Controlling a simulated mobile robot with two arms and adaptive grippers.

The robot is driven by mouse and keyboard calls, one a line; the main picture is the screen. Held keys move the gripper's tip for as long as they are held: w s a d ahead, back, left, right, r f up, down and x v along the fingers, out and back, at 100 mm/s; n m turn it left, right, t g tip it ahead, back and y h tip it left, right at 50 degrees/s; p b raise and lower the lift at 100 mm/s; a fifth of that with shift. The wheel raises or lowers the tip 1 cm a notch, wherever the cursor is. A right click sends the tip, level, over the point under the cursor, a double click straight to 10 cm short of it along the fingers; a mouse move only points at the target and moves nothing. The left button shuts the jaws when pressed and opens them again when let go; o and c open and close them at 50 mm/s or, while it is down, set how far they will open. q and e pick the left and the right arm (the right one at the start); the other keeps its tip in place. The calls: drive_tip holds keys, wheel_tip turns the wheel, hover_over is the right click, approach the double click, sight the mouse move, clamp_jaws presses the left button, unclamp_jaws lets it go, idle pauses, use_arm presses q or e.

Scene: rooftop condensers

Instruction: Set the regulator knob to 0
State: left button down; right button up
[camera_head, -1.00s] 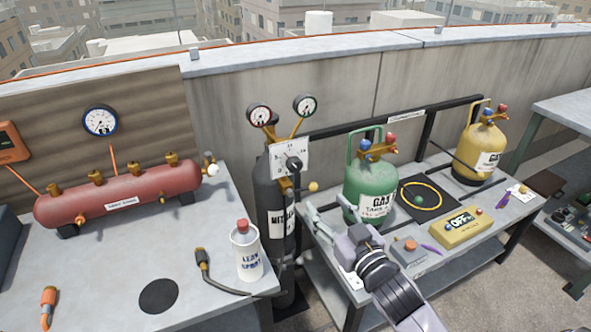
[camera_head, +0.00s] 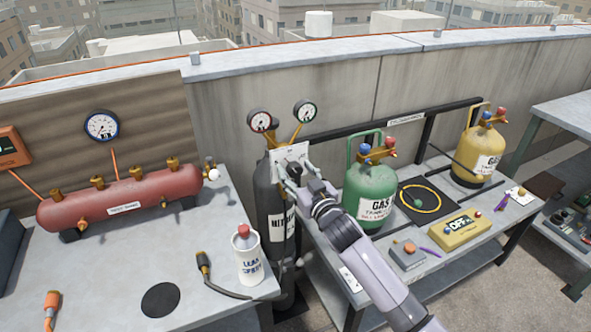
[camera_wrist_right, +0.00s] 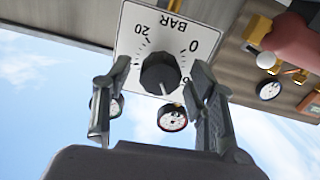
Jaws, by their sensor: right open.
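The regulator knob (camera_wrist_right: 160,74) is black and round, on a white scale plate (camera_wrist_right: 132,45) marked BAR, 0 and 20, which appears upside down in the right wrist view. A pale mark shows near the knob's lower edge there, away from the 0. In the head view the plate (camera_head: 281,156) sits atop the dark nitrogen cylinder (camera_head: 268,207), and my gripper partly hides the knob. My right gripper (camera_wrist_right: 161,86) is open, its fingers on either side of the knob, with visible gaps; contact does not show. My left gripper is not in view.
Two gauges (camera_head: 260,120) (camera_head: 305,111) stand above the plate. A green gas cylinder (camera_head: 370,190) stands close to the right of my arm. A leak spray bottle (camera_head: 246,255) and a red tank (camera_head: 120,196) are on the left bench.

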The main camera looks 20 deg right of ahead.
drive_tip(key=shift+w, duration=0.5)
drive_tip(key=c, duration=1.1)
drive_tip(key=shift+c, duration=0.2)
